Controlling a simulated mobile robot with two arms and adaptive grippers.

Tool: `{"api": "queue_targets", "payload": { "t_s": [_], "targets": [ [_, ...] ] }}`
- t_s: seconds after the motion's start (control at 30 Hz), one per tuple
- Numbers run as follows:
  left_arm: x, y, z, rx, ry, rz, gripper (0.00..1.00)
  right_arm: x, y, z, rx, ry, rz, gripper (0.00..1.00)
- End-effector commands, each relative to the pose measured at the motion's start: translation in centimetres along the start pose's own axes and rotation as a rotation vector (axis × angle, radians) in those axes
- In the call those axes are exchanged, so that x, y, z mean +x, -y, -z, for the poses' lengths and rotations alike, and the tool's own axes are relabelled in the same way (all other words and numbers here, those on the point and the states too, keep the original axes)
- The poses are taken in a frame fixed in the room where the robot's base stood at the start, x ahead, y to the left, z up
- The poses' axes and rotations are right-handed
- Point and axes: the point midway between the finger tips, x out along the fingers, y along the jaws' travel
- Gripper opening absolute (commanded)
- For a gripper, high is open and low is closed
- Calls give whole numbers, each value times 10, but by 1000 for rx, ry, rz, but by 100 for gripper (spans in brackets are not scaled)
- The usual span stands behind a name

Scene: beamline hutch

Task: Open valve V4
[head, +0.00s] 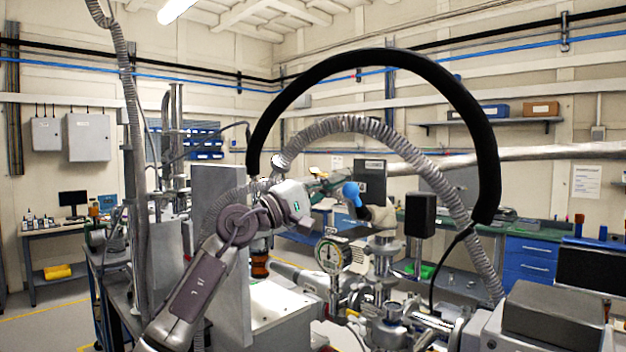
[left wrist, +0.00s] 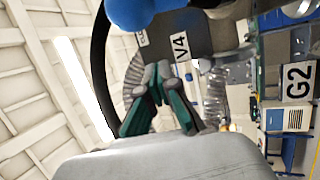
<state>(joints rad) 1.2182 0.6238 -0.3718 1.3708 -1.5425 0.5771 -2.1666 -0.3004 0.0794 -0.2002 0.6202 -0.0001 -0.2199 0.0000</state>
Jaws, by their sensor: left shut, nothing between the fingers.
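A blue knob (head: 352,193) stands at the middle of the head view, in front of a dark plate (head: 371,178). In the left wrist view a rounded blue knob (left wrist: 135,10) shows at the top edge, partly cut off. A label reading V4 (left wrist: 182,52) is on the grey plate just beyond my fingers. My left gripper (head: 328,184) is just left of the blue knob in the head view. In the wrist view its green fingers (left wrist: 160,82) are shut and empty, below the knob and apart from it in the picture. My right gripper is not in view.
A round gauge (head: 329,255) and metal pipework (head: 384,262) stand below the knob. A thick black hose (head: 375,55) and a ribbed hose (head: 440,170) arch around the area.

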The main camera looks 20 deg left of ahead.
Motion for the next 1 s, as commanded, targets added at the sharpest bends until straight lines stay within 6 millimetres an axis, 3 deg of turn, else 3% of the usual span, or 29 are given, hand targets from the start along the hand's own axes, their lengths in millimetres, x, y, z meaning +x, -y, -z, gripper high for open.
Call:
{"api": "queue_targets", "payload": {
  "t_s": [0.37, 0.8, 1.0],
  "targets": [
    [-15, 0, -33, 0, 1, 1, 0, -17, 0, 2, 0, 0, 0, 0],
    [-16, 2, -35, 0, 0, -1, 0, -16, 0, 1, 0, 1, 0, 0],
    [-19, 6, -36, 6, 0, -27, 0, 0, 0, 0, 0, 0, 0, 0]
  ]
}}
